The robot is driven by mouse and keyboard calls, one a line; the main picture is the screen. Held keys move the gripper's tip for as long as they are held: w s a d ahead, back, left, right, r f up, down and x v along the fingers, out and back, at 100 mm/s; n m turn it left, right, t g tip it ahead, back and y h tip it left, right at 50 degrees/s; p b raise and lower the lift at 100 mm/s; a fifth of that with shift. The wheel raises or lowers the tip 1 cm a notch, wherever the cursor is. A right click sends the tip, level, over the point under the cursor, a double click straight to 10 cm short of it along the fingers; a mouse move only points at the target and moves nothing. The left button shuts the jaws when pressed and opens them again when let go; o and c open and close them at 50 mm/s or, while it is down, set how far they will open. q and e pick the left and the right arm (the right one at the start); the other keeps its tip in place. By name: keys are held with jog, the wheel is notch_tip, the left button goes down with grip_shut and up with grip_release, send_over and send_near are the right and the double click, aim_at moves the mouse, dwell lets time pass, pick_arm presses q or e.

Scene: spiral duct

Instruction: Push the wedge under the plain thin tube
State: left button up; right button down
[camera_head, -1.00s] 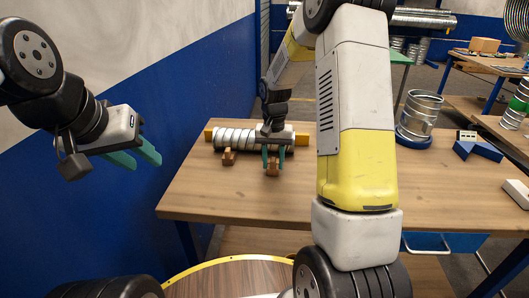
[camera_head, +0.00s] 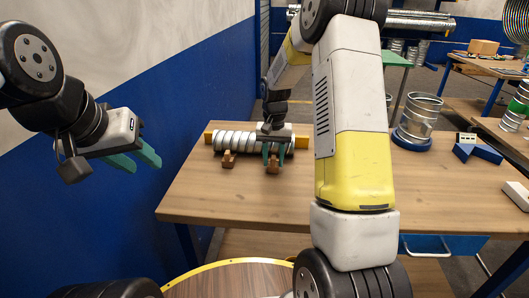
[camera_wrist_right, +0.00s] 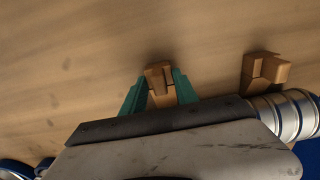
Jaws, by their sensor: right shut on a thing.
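The silver spiral tube (camera_head: 232,138) lies on the table in front of a yellow-orange bar (camera_head: 208,133); part of it also shows in the right wrist view (camera_wrist_right: 297,115). My right gripper (camera_head: 273,160) is shut on a brown wooden wedge (camera_head: 273,168), at the near side of the tube. In the right wrist view the wedge (camera_wrist_right: 159,82) sits between the green fingertips (camera_wrist_right: 160,92). A second wedge (camera_head: 228,160) stands at the tube's near side, further left, and also shows in the right wrist view (camera_wrist_right: 265,70). My left gripper (camera_head: 138,162) is open and empty, off the table's left side.
The wooden table (camera_head: 230,200) is clear in front of the wedges. A shiny metal cylinder (camera_head: 418,115) stands in a blue ring on the right. Blue blocks (camera_head: 477,150) and a white block (camera_head: 517,194) lie further right. A blue and white wall (camera_head: 150,100) rises at the left.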

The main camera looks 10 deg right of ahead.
jog(key=shift+w+d, duration=0.15)
jog(key=shift+w, duration=0.5)
jog(key=c, duration=0.9)
grip_release()
jog(key=shift+o, duration=0.2)
jog(key=shift+r, duration=0.15)
notch_tip(320, 180, up, 7)
jog(key=s+a+r+n+t+y, duration=0.1)
jog(key=s+r+t, duration=0.1)
jog(key=s+r, duration=0.7)
jog(key=s+a+r+n+t+y, duration=0.1)
jog(key=s+r+n+t, duration=0.15)
jog(key=s+r, duration=0.6)
jog(key=s+a+f+t, duration=0.1)
jog(key=s+f, duration=0.1)
jog(key=s, duration=0.8)
jog(key=shift+s+a+f+t, duration=0.15)
jog(key=shift+s+f+t, duration=0.2)
